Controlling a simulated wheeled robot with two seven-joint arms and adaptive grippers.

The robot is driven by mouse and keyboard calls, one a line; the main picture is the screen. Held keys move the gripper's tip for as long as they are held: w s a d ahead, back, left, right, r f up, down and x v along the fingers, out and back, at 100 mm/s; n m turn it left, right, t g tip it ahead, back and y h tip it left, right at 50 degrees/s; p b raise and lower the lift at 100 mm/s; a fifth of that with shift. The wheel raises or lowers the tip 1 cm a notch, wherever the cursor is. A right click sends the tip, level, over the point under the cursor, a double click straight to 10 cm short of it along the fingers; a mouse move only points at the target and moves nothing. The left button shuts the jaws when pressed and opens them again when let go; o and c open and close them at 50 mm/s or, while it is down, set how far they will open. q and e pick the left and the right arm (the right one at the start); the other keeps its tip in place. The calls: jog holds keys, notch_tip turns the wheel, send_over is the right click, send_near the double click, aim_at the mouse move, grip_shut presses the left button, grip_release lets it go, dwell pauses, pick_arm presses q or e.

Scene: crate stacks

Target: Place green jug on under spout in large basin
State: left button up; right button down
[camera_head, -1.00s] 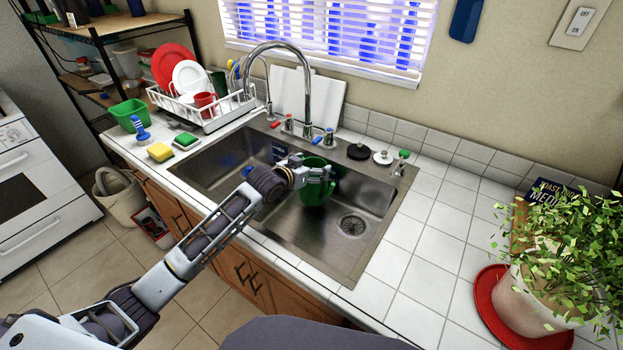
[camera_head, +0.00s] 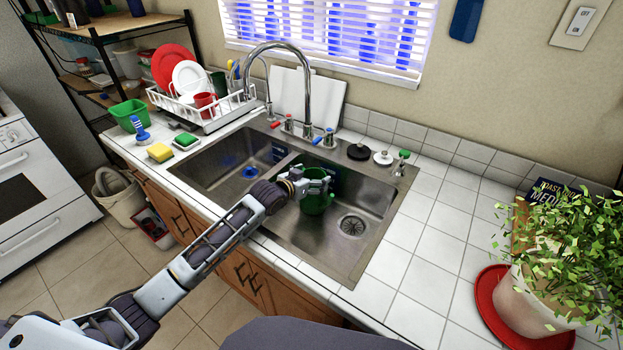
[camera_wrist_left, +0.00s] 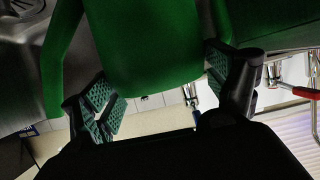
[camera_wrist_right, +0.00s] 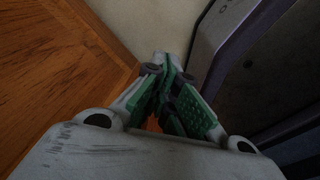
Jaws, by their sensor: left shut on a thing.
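The green jug (camera_head: 316,205) is in the right, larger basin (camera_head: 312,240) of the steel sink, near the divider. My left gripper (camera_head: 318,184) is shut on the jug. The left wrist view shows the jug (camera_wrist_left: 150,45) between the two fingers (camera_wrist_left: 162,90). I cannot tell whether the jug touches the basin floor. My right gripper (camera_wrist_right: 164,75) shows only in its wrist view, shut and empty, beside a brown wooden surface.
The smaller basin (camera_head: 225,160) is to the left, past the divider. Red and blue tap handles (camera_head: 326,138) and stoppers (camera_head: 358,151) stand behind the large basin. A drain (camera_head: 352,225) lies right of the jug. A potted plant (camera_head: 545,250) stands on the right counter.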

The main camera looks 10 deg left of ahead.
dwell(0.3)
pick_arm(q)
jog(key=o, duration=1.2)
jog(key=shift+f, duration=0.1)
jog(key=shift+o, duration=0.2)
jog(key=v, duration=0.7)
jog(key=shift+s+r, duration=0.2)
jog(key=shift+r, duration=0.1)
jog(key=shift+a, duration=0.1)
